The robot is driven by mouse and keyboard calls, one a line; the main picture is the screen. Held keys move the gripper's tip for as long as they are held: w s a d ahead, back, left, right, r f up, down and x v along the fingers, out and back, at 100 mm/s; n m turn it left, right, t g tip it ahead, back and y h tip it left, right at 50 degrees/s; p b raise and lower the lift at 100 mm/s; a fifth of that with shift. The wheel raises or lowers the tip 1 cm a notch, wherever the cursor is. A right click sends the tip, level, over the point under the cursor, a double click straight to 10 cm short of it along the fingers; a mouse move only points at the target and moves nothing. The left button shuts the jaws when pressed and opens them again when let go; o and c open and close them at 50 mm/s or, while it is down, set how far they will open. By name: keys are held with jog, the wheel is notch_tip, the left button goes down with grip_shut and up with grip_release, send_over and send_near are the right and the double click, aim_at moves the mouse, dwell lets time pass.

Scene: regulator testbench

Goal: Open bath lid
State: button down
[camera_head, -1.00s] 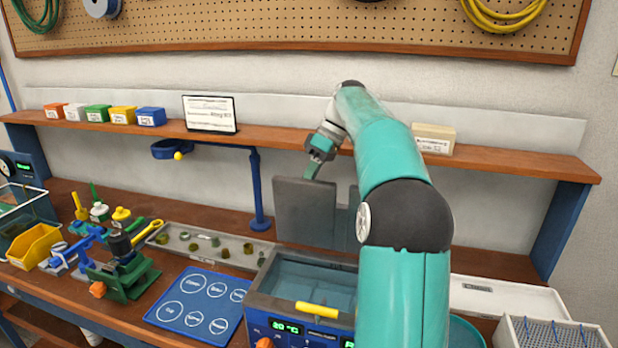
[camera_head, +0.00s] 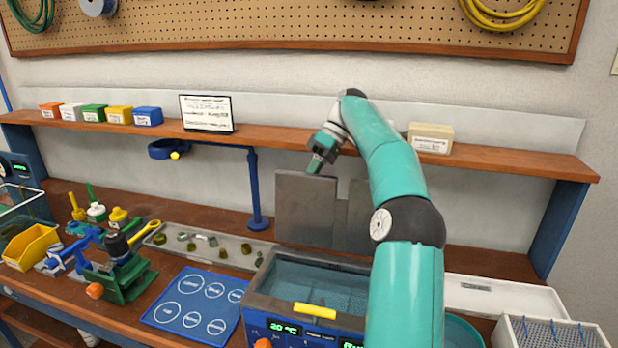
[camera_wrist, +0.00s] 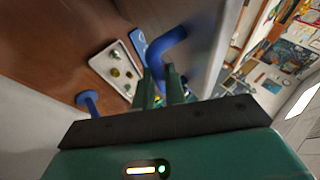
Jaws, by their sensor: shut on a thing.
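The bath (camera_head: 262,300) stands at the front centre of the bench, its blue-lined basin uncovered. Its grey lid (camera_head: 305,208) stands about upright behind the basin, with a notch at its right side. My gripper (camera_head: 318,163) is at the lid's top edge. In the wrist view the green fingers (camera_wrist: 168,88) are shut on the blue handle (camera_wrist: 165,48), beside the grey lid face (camera_wrist: 206,40). The fingertips' contact is partly hidden. My arm covers the bath's right part. A yellow bar (camera_head: 315,311) lies at the bath's front rim.
A wooden shelf (camera_head: 270,143) with small boxes and a sign (camera_head: 207,113) runs behind the lid. A blue stand (camera_head: 256,195) rises left of it. A grey parts tray (camera_head: 215,247) and blue mat (camera_head: 195,305) lie left; a white box (camera_head: 500,297) sits right.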

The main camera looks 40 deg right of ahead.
jog(key=shift+a+r, duration=0.1)
jog(key=shift+r, duration=0.1)
jog(key=c, duration=1.5)
grip_release()
jog(key=shift+o, duration=0.2)
